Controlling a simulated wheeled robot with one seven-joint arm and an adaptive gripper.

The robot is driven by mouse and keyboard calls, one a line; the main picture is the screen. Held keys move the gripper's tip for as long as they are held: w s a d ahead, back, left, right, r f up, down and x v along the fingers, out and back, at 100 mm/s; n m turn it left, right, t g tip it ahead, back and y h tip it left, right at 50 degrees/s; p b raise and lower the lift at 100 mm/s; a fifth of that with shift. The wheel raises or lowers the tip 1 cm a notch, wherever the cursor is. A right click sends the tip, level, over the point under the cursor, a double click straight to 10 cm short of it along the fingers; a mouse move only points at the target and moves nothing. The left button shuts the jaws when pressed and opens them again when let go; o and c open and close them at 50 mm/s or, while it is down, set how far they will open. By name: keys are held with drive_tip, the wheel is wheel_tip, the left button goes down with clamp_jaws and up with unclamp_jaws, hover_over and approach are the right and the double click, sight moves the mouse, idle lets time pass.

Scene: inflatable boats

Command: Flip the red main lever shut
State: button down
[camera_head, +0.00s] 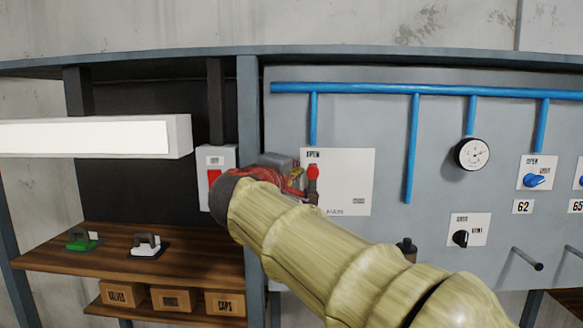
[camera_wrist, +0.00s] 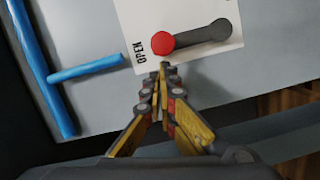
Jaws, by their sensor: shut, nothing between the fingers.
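The main lever has a round red knob (camera_head: 313,171) and a grey arm, and is mounted on a white plate (camera_head: 351,185). In the wrist view the red knob (camera_wrist: 163,43) is beside the word OPEN, and the grey arm (camera_wrist: 203,35) runs right from it. My gripper (camera_wrist: 163,68) is shut and empty, its fingertips just below the knob in that view. I cannot tell whether they touch it. In the head view my gripper (camera_head: 306,192) is at the plate's left side, and my arm hides the plate's lower left part.
Blue pipes (camera_head: 430,89) run above and beside the plate. A gauge (camera_head: 472,153) and blue valve knob (camera_head: 537,180) are to the right. A grey post (camera_head: 250,130), a switch box with a red switch (camera_head: 215,185) and a wooden shelf (camera_head: 190,261) are to the left.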

sight(311, 163)
drive_tip(key=shift+d, duration=0.15)
drive_tip(key=shift+d+r+m+b, duration=0.1)
drive_tip(key=shift+d+m+b, duration=0.15)
drive_tip(key=shift+m+b, duration=0.2)
drive_tip(key=shift+d+m+b, duration=0.25)
drive_tip(key=shift+b, duration=0.2)
drive_tip(key=shift+d+r+m+g+y+b, duration=0.2)
drive_tip(key=shift+d+m+g+y+b, duration=0.15)
drive_tip(key=shift+d+m+b, duration=0.65)
drive_tip(key=shift+s+d+f+m+g+y+b, duration=0.15)
drive_tip(key=shift+d+f+m+y+b, duration=0.75)
drive_tip(key=shift+d+m+b, duration=1.1)
drive_tip(key=shift+d+f+m+g+y+b, duration=0.15)
drive_tip(key=shift+d+f+m+y+b, duration=0.3)
drive_tip(key=shift+d+f+m+b, duration=1.2)
drive_tip(key=shift+s+d+f+m+g+y+b, duration=0.15)
drive_tip(key=shift+d+f+m+y+b, duration=0.55)
drive_tip(key=shift+d+m+b, duration=1.65)
drive_tip(key=shift+a+n+b, duration=0.25)
drive_tip(key=shift+n+b, duration=0.25)
drive_tip(key=shift+n, duration=0.2)
